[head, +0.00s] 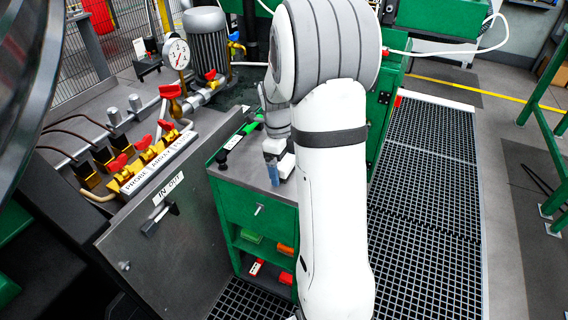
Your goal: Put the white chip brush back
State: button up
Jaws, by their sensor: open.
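My gripper (274,152) is low over the grey top of the green cabinet (231,172), left of my white arm. Its jaws are open, but the fingertips are small and partly hidden. A small white block-like piece (287,166) shows right beside the fingers, partly behind my arm. I cannot tell whether it is the white chip brush, or whether it touches the fingers. A green-handled tool (250,127) lies on the cabinet top behind the gripper. A white piece with a dark end (232,142) lies at the left edge of the top.
Left of the cabinet stands a grey panel (165,245) with an "IN OUT" label, below red-handled valves (143,155) and a gauge (177,54). The grated floor (425,215) to the right is clear.

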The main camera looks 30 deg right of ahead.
notch_tip(320, 180, up, 11)
jog(key=w+p, duration=0.1)
jog(key=s+a+n+t, duration=0.1)
jog(key=s+a+n, duration=0.6)
jog(key=s+n, duration=0.3)
jog(key=s+a+n+t, duration=0.2)
jog(key=s+a+n, duration=0.5)
jog(key=n, duration=1.1)
jog(key=s, duration=0.3)
jog(key=shift+y, duration=0.3)
